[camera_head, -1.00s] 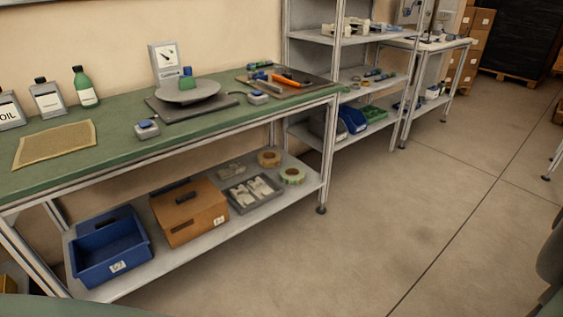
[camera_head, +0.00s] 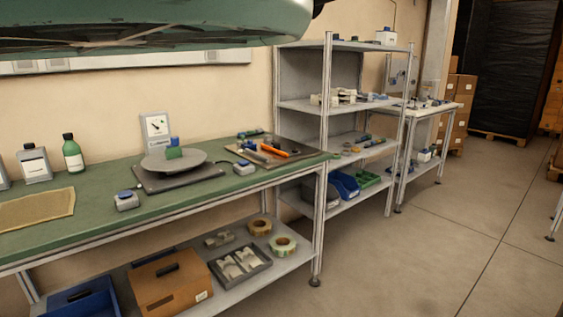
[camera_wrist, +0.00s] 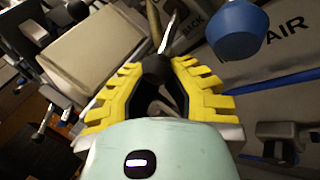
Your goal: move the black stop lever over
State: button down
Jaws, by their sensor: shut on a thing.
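In the wrist view, a black ball knob (camera_wrist: 153,66) sits between the yellow ribbed fingers of my gripper (camera_wrist: 157,78). A thin bright metal rod (camera_wrist: 169,35) runs up and slightly right from the knob, and this looks like the black stop lever. My gripper is shut on the knob. The rod's lower mount is hard to make out. My gripper and the lever do not show in the head view.
A large blue knob (camera_wrist: 236,28) stands close to the right finger, near partly hidden lettering. A pale box-like block (camera_wrist: 90,55) lies close to the left finger. The head view shows a green workbench (camera_head: 105,222), shelving (camera_head: 326,150) and open floor (camera_head: 420,265).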

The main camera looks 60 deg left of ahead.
jog(key=shift+s+d+f+b, duration=0.15)
jog(key=shift+d+f+b, duration=0.1)
jog(key=shift+b, duration=0.7)
jog(key=shift+a+b, duration=0.1)
jog(key=shift+b, duration=0.35)
jog(key=shift+w+f+b, duration=1.2)
jog(key=shift+w+b, duration=0.35)
jog(key=shift+w, duration=0.7)
jog(key=r+p+v, duration=0.1)
jog(key=p+v, duration=0.6)
jog(key=v, duration=0.3)
jog(key=w+a+r+m+t+y+p, duration=0.1)
jog(key=w+a+r+t+p, duration=0.1)
jog(key=a+r+p, duration=0.3)
jog(key=w+a+r+m+t+y+p, duration=0.1)
jog(key=w+a+r+m+t+p, duration=0.1)
jog(key=r+p, duration=0.6)
jog(key=w+a+r+m+t+y+p, duration=0.1)
jog(key=w+a+r+t+p, duration=0.3)
jog(key=r, duration=1.1)
jog(key=shift+a+r+m+t+y+p, duration=0.4)
jog(key=shift+a+m+t+p, duration=0.35)
jog(key=shift+a+p, duration=1.25)
